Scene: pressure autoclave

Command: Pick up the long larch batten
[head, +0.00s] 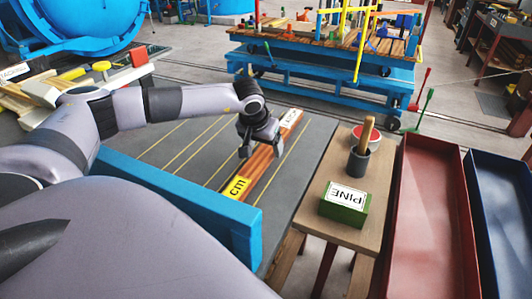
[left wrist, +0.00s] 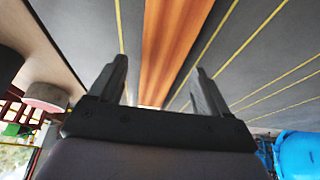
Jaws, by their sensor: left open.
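The long larch batten (head: 262,163) is a reddish-brown strip lying on a dark grey surface (head: 186,158) marked with yellow lines. My left gripper (head: 259,149) is over the middle of the batten, open and empty. In the left wrist view, the open fingers (left wrist: 160,66) stand on either side of the batten (left wrist: 168,45), with grey surface visible beside it. Whether they reach down around it cannot be told. My right gripper is not in view.
A blue beam (head: 170,196) edges the near side of the grey surface. At right, a wooden bench (head: 345,226) holds a green PINE box (head: 345,203) and a cup with a wooden handle (head: 359,162). Red (head: 432,220) and blue (head: 503,215) trays stand beyond it. A blue trolley (head: 320,75) is behind.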

